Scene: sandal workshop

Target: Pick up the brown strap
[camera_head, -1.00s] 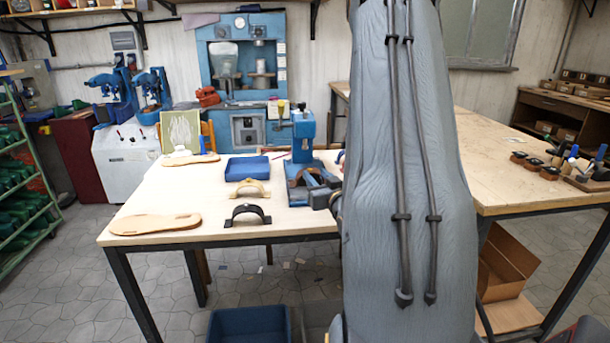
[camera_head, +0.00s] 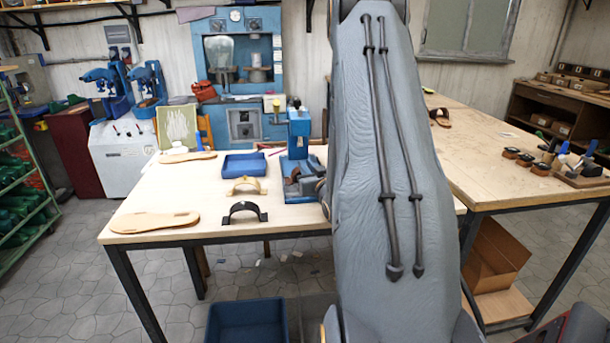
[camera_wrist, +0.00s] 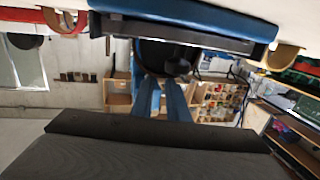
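A light tan arched strap (camera_head: 246,181) stands on the work table between the blue tray (camera_head: 245,165) and a dark, nearly black arched strap (camera_head: 245,207). A small brown curved piece (camera_head: 294,175) shows at the base of the blue press (camera_head: 299,130); I cannot tell if it is a strap. In the head view my grey arm hides my gripper and part of the table's right side. The wrist view looks tilted or upside down, with a tan curved piece (camera_wrist: 283,57) at upper right.
Tan soles (camera_head: 155,221) lie at the table's left. A second table (camera_head: 490,170) on the right holds a dark sandal (camera_head: 440,117) and tools. A blue bin (camera_head: 247,322) stands on the floor in front.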

